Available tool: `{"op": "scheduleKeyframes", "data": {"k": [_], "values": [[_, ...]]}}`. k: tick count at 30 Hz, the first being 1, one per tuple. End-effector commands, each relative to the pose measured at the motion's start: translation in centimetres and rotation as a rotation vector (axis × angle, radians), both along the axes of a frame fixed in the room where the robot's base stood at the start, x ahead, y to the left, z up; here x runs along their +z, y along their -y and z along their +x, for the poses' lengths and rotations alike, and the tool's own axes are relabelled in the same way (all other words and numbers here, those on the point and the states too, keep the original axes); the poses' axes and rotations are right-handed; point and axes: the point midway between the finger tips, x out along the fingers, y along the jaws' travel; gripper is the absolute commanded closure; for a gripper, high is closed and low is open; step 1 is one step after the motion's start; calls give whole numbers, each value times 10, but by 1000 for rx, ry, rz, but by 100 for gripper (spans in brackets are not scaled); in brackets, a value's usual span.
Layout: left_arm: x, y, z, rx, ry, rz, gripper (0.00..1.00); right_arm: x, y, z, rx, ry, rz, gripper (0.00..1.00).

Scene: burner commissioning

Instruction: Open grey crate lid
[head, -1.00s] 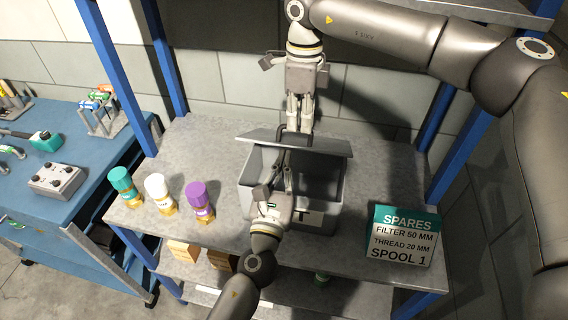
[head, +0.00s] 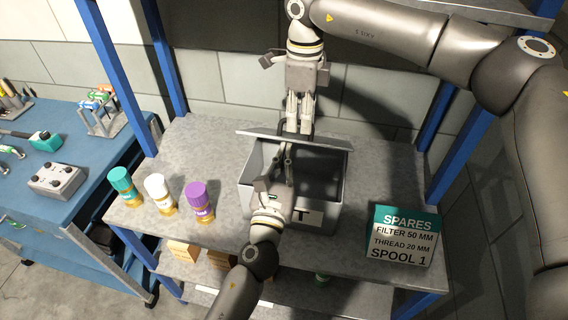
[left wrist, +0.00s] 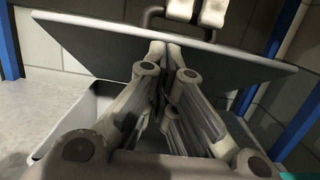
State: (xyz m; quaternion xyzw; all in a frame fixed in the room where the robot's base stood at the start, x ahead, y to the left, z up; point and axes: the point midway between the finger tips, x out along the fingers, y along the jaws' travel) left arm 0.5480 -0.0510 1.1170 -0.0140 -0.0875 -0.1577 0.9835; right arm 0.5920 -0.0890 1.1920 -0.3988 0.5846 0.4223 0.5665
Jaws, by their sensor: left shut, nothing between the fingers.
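The grey crate (head: 330,214) stands on the shelf in the head view. Its lid (head: 330,145) is raised and steeply tilted at the back, showing almost edge-on, and the inside is partly visible. In the left wrist view the lid (left wrist: 90,48) spans the picture above the crate rim. My left gripper (head: 289,148) is shut and empty over the crate, its tips at the lid's inner face, apparently touching it. My right gripper (head: 298,128) points down behind the lid, by the dark lid handle (left wrist: 152,14); whether it grips the handle is unclear.
Teal (head: 121,186), white (head: 159,194) and purple-capped (head: 199,202) containers stand left of the crate. A spares box (head: 403,238) stands to its right. Blue shelf posts flank the shelf (head: 215,143). A blue workbench (head: 75,150) is at the left.

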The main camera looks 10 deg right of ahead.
Motion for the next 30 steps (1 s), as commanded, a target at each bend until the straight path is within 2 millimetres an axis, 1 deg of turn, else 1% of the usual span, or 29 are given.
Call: {"op": "scheduleKeyframes", "data": {"k": [1,3,10,13,17,24,27,30], "values": [[12,1,2,-1,21,-10,100,-8,-3,-7,14,-26,-4,76],[11,0,1,0,19,-8,100,-7,-3,-7,13,-24,-3,68],[8,0,1,-1,14,-6,100,-4,-3,-5,10,-18,1,68],[7,0,1,-1,12,-5,100,3,-3,-4,8,-14,2,68],[6,0,1,-1,10,-4,100,25,-3,-2,7,-11,3,68],[4,0,0,-1,8,-4,100,76,-1,1,6,-12,-1,68],[4,0,0,-1,7,-3,100,93,-1,2,6,-14,0,68],[4,0,0,-1,7,-3,100,105,-1,3,7,-16,-1,68]]}}
